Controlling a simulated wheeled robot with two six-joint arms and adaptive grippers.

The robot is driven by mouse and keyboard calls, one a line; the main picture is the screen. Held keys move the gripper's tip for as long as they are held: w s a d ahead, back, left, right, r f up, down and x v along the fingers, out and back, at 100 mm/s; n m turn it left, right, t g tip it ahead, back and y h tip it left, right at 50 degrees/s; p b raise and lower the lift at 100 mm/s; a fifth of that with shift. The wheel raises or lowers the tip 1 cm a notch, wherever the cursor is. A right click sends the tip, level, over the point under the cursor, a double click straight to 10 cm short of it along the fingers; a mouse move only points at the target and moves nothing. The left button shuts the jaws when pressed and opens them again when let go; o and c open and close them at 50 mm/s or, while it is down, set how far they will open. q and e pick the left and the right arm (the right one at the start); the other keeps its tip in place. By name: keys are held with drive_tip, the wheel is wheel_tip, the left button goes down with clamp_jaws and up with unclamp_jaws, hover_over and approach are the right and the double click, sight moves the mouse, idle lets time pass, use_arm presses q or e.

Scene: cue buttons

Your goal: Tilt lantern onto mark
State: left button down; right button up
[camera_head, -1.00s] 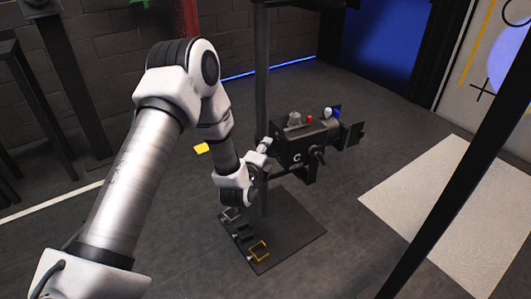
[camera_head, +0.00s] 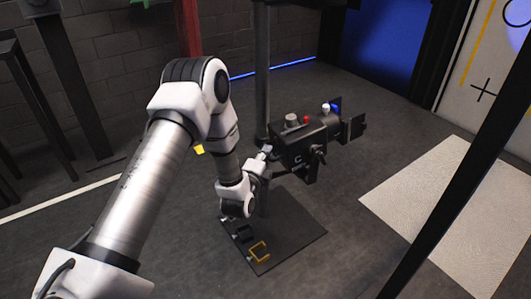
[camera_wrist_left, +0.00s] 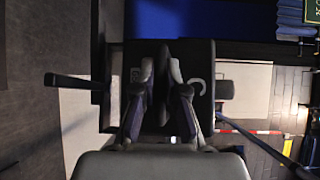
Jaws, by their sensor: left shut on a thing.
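The lantern (camera_head: 305,145) is a black stage light marked with a white C, mounted by a dark upright pole. Its barn-door end points right and is tilted up. My left gripper (camera_head: 265,152) is at its rear end, shut on a part that the fingers largely hide. On the pale wall at right are a black cross (camera_head: 485,90) and a dark ring (camera_head: 517,12). A lavender light patch (camera_head: 521,38) overlaps the ring's lower part. My right gripper is out of view.
A dark base plate (camera_head: 295,238) lies under the lantern, with a yellow bracket (camera_head: 259,251) and dark pieces on it. A pale mat (camera_head: 440,200) lies at right. A dark slanting post (camera_head: 440,170) crosses the right foreground.

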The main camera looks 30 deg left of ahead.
use_arm(q)
drive_tip(key=c, duration=1.2)
unclamp_jaws()
drive_tip(key=v, duration=1.2)
drive_tip(key=shift+a, duration=0.1)
